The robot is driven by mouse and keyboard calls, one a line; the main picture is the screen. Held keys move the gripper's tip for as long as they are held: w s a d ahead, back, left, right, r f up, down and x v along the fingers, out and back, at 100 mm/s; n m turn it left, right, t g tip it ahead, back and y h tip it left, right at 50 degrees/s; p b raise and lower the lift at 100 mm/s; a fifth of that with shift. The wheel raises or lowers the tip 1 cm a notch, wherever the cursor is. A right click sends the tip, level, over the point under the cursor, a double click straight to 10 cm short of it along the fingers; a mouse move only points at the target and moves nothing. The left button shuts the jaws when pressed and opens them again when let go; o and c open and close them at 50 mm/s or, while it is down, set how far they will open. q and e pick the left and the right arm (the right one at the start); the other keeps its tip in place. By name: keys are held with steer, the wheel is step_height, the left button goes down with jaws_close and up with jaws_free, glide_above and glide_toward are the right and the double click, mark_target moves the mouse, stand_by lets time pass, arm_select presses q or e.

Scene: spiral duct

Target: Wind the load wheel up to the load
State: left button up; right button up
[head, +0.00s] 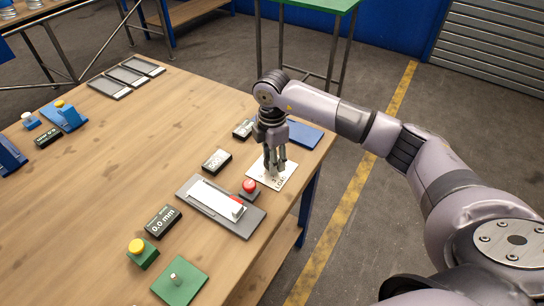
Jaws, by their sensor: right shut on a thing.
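My right gripper (274,167) points straight down over a white plate (285,181) near the table's right edge. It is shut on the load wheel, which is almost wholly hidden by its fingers. Dark lettering shows on the plate, too small to read surely. A small black display (217,162) stands left of the plate; its pale figures are hard to read. My left gripper is not in view.
A display reading 0.0 mm (163,222), a yellow-topped green box (142,254) and a green plate (180,283) are nearer. A blue mat (304,136) lies behind. The table's middle is clear.

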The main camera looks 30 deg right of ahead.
steer(key=shift+r+m, duration=0.1)
steer(key=shift+m, duration=0.5)
steer(key=o, duration=1.2)
steer(key=shift+c, duration=0.2)
step_height(320, 180, up, 12)
stand_by(0.3)
